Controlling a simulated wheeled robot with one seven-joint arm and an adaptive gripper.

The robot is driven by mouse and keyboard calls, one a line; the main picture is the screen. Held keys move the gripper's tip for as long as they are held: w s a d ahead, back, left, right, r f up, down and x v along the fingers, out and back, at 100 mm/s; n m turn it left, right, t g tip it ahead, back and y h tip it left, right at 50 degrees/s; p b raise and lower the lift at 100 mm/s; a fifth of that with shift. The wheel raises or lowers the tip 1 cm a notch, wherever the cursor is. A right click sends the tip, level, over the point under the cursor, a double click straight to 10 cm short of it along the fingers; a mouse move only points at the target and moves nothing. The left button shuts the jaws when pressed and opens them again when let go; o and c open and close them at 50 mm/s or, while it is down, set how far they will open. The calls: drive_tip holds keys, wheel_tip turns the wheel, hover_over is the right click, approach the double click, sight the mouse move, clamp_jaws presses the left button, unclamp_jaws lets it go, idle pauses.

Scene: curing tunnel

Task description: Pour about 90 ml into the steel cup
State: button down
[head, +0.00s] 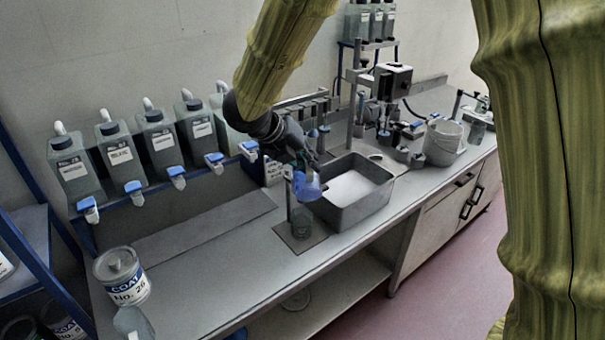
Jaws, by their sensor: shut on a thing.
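My gripper (299,168) is at the end of my arm, over the front of the bench and left of the grey sink. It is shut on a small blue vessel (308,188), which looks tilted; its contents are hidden. Just below it, a small grey cup (301,224), likely the steel cup, stands upright on a dark square plate (303,242). I cannot see into the cup or tell its fill level. A thin upright rod (289,203) shows beside the cup. No stream of liquid can be made out.
A grey rectangular basin (368,209) stands right of the cup. Several labelled bottles (118,150) with blue taps line the rack at the back left. The bench between is clear.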

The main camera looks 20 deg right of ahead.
drive_tip(key=shift+w+r+g+p, duration=0.25)
drive_tip(key=shift+r+g+p, duration=0.1)
drive_tip(key=shift+p, duration=0.8)
drive_tip(key=shift+w+d+r+n+g+p, duration=0.1)
drive_tip(key=shift+w+r+n+g+p, duration=0.4)
drive_tip(key=shift+p, duration=1)
drive_tip(key=shift+w+d+r+m+g+p, duration=0.1)
drive_tip(key=shift+w+g+p, duration=0.15)
drive_tip(key=shift+w+p, duration=0.9)
drive_tip(key=shift+s+f, duration=0.15)
drive_tip(key=shift+s, duration=0.2)
